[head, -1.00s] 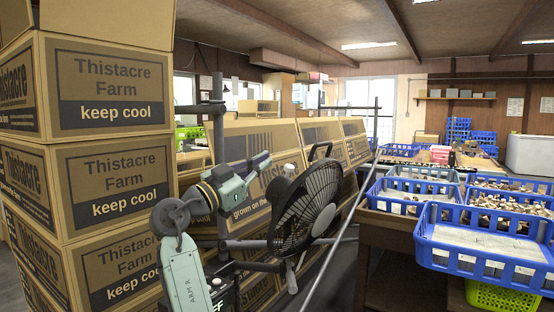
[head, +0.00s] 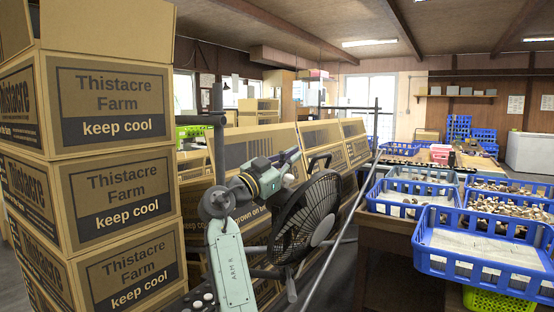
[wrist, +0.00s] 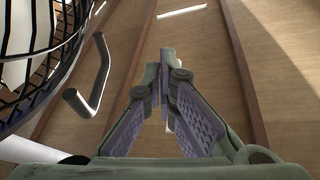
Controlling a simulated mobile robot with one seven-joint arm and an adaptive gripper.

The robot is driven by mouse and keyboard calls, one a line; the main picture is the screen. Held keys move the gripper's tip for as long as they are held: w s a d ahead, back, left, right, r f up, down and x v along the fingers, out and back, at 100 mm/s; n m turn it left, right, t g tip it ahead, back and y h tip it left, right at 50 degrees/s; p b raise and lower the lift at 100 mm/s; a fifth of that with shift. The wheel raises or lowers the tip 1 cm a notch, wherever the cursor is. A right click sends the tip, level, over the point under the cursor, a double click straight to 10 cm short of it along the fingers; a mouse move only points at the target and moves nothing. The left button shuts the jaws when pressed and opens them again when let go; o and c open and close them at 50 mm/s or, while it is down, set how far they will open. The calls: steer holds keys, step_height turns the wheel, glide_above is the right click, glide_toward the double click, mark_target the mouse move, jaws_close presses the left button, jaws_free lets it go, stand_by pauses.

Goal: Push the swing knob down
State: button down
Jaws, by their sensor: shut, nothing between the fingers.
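A black fan (head: 303,218) with a wire cage stands in the middle of the head view, with a handle (head: 320,160) on top. A small pale knob (head: 288,181) shows at the fan's upper left, just below my gripper; I cannot tell for sure that it is the swing knob. My gripper (head: 293,155) is shut and empty, above and left of the cage. I cannot tell whether it touches the fan. In the wrist view the fingers (wrist: 167,58) meet at their tips, with the cage (wrist: 45,65) and handle (wrist: 94,78) to their left.
A grey pole (head: 340,225) slants past the fan's right side.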

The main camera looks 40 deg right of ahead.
mark_target(288, 179)
steer(key=shift+w+a+f+p, duration=0.1)
steer(key=shift+w+f+p, duration=0.1)
steer(key=shift+f, duration=0.45)
steer(key=shift+w+a+f+p, duration=0.1)
steer(key=shift+w+f, duration=0.1)
steer(key=shift+f, duration=0.5)
steer(key=shift+w+a+f+p, duration=0.1)
steer(key=shift+w+f+p, duration=0.1)
steer(key=shift+f, duration=0.45)
steer(key=f+b, duration=0.2)
steer(key=b, duration=0.1)
steer(key=shift+w+a+f, duration=0.15)
steer(key=shift+w+f, duration=0.05)
steer(key=shift+w, duration=0.2)
steer(key=shift+f, duration=0.15)
steer(key=r, duration=0.2)
steer(key=s+r+p, duration=0.1)
steer(key=r, duration=0.1)
steer(key=shift+s+d+r, duration=0.15)
steer(key=shift+d+r, duration=0.05)
steer(key=shift+r, duration=0.1)
steer(key=b+v, duration=0.4)
steer(key=v, duration=0.6)
steer(key=shift+s, duration=0.25)
steer(key=shift+r, duration=0.1)
